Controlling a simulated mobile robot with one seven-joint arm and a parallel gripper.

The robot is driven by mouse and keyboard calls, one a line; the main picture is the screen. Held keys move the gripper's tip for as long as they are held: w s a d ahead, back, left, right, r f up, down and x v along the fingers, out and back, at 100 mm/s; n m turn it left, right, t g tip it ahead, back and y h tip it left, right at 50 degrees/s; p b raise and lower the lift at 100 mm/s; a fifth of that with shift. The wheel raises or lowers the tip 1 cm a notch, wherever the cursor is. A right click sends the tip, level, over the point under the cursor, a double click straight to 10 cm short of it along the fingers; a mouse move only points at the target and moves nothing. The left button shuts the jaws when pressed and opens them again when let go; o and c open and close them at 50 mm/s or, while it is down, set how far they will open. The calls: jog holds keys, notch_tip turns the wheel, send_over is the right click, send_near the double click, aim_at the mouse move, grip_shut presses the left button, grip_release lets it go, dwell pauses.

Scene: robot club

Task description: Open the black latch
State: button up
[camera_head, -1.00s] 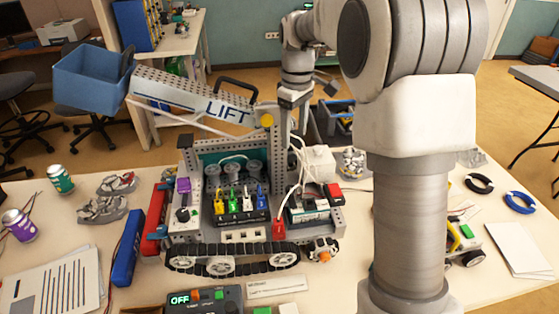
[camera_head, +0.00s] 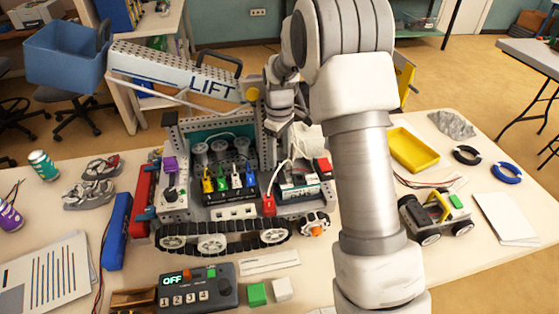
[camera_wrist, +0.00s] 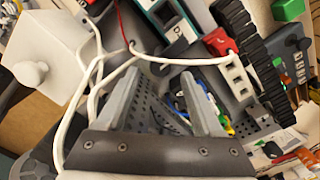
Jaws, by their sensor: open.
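The tracked robot model (camera_head: 215,222) with its LIFT boom (camera_head: 180,75) stands on the table. I cannot single out the black latch for certain; a black handle (camera_head: 223,62) sits on top of the boom. My gripper (camera_wrist: 163,75) is open in the wrist view, with its two grey fingers apart over the perforated grey frame and nothing clearly between them. In the head view my wrist is behind the right side of the model, and the fingertips are hard to make out there. A white cable (camera_wrist: 185,60) runs just beyond the fingers.
A white box with a knob (camera_wrist: 42,62) is close left of my gripper. Red, black and white modules (camera_head: 297,185) crowd the model's deck. A yellow tray (camera_head: 414,149) and a small wheeled car (camera_head: 437,219) stand right. A control box (camera_head: 197,289) lies in front.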

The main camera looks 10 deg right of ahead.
aim_at(279, 163)
jog(key=shift+f, duration=1.65)
grip_shut()
